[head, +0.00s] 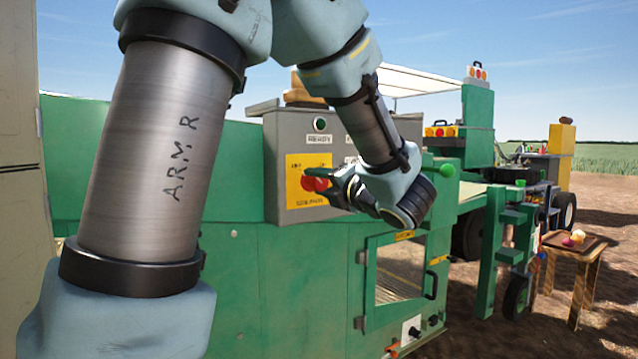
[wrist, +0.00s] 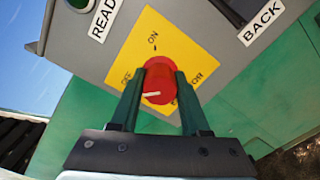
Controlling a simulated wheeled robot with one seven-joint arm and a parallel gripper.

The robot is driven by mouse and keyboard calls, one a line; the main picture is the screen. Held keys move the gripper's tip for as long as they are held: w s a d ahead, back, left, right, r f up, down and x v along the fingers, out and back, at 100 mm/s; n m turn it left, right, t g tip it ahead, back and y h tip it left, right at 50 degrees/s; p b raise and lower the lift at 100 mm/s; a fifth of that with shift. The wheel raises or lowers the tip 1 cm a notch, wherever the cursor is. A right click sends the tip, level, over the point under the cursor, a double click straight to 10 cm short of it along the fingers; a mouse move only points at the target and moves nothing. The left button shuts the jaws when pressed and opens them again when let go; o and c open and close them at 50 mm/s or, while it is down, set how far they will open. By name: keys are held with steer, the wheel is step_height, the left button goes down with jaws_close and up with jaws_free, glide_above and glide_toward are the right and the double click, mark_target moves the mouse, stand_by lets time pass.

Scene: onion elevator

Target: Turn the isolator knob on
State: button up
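The isolator knob (wrist: 158,82) is red and round, on a yellow plate (wrist: 180,46) marked ON at the top and OFF at the left in the wrist view. Its white mark points left, toward the OFF side. My gripper (wrist: 160,76) has one finger on each side of the knob, with the knob filling the gap between them; it looks shut on it. In the head view the knob (head: 314,181) shows at the tip of my gripper (head: 328,182), partly covered by the fingers. The yellow plate (head: 296,196) sits on a grey control box (head: 283,140).
A READY label (wrist: 103,18) and a BACK label (wrist: 262,22) are on the same box. A green door (head: 375,300) is below the box. A small wooden table (head: 582,253) stands far right.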

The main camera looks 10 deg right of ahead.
jaws_close()
steer(key=shift+m, duration=0.4)
steer(key=m+p, duration=0.2)
steer(key=m, duration=0.2)
steer(key=m+p, duration=0.3)
steer(key=m, duration=0.1)
steer(key=shift+r, duration=0.1)
steer(key=m+p, duration=0.5)
steer(key=shift+m, duration=0.4)
steer(key=m+p, duration=0.3)
steer(key=shift+f, duration=0.2)
steer(key=shift+f+m, duration=0.1)
steer(key=shift+m, duration=0.2)
